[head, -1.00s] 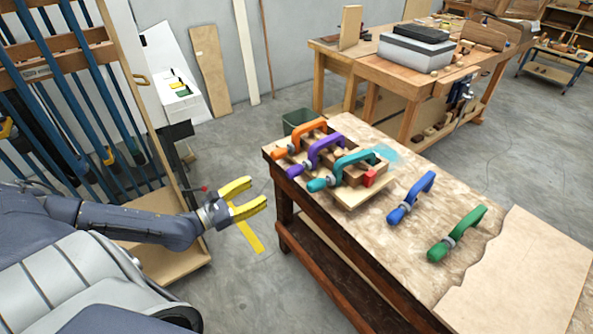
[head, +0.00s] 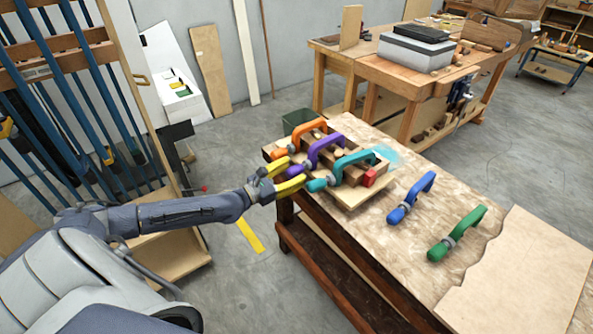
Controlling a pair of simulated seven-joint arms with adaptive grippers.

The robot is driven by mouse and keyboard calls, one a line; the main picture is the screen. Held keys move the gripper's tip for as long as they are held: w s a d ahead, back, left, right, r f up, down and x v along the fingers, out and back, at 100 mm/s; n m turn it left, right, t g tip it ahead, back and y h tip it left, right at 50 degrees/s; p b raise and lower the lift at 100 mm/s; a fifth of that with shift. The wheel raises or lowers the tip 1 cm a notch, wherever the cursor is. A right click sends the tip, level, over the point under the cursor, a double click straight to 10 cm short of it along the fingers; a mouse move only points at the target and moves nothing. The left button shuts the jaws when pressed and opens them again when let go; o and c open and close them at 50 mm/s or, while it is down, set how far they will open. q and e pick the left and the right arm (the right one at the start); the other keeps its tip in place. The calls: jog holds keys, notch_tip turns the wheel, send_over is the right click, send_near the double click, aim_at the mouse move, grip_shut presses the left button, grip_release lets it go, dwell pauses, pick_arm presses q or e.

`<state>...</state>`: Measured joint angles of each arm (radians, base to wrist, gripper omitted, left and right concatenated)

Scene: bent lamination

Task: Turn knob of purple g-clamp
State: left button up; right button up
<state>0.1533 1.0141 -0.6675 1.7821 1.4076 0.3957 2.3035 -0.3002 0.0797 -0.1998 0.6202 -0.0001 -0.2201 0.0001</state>
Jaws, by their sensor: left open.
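The purple g-clamp (head: 326,143) sits on the wooden lamination block on the bench, between an orange clamp (head: 306,128) and a teal clamp (head: 352,159). Its purple knob (head: 295,170) points toward the bench's left edge. My left gripper (head: 292,175), with yellow fingers, is open at that knob. One finger lies on the orange clamp's side and the other on the teal clamp's side. The knob shows between the fingers; whether they touch it I cannot tell. My right gripper is out of view.
A blue clamp (head: 411,198) and a green clamp (head: 457,234) lie on the bench (head: 376,227) to the right. A red block (head: 369,178) sits by the teal clamp. A rack of long clamps (head: 60,90) stands at the left.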

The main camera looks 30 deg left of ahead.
pick_arm(q)
jog(key=shift+w+d, duration=0.25)
jog(key=shift+w, duration=0.45)
grip_shut()
